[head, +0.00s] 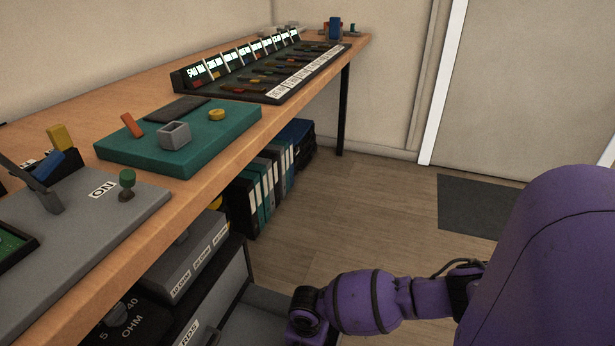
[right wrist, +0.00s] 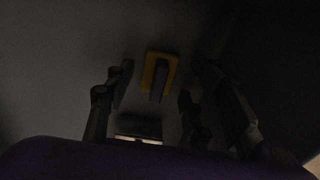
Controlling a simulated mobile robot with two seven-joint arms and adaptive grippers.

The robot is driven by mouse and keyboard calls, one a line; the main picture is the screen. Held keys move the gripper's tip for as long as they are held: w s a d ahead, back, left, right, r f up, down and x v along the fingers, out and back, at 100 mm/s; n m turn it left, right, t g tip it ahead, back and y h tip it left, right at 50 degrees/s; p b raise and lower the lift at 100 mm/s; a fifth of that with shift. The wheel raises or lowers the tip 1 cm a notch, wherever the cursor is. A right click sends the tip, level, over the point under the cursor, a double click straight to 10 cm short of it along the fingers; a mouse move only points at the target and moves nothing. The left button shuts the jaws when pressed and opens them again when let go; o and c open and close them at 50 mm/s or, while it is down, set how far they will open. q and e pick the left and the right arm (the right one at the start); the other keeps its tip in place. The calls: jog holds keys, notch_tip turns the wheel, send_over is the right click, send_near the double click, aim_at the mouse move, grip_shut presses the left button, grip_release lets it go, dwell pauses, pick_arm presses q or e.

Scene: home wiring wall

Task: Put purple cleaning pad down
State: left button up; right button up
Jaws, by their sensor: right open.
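The purple cleaning pad (right wrist: 161,80) shows in the dark right wrist view as a purple block on a yellow base. It appears to rest on a dark grey surface. My right gripper (right wrist: 158,97) is open, with one finger on each side of the pad and visible gaps between. I cannot tell how far the fingertips are from the surface. In the head view my purple right arm reaches down at the bottom, beside the bench, and its gripper is out of frame. My left gripper is in neither view.
The wooden bench (head: 80,100) carries a teal tray (head: 230,130), a grey panel (head: 130,205) and a black labelled board (head: 290,90). Below it are binders (head: 270,175), grey boxes (head: 185,262) and a grey open drawer or ledge (head: 262,302) beside my right arm.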

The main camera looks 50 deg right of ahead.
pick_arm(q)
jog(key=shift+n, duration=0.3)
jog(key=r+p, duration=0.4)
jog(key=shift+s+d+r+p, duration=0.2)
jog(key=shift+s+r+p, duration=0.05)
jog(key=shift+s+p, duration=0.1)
pick_arm(e)
notch_tip(320, 180, up, 12)
jog(key=shift+f, duration=0.25)
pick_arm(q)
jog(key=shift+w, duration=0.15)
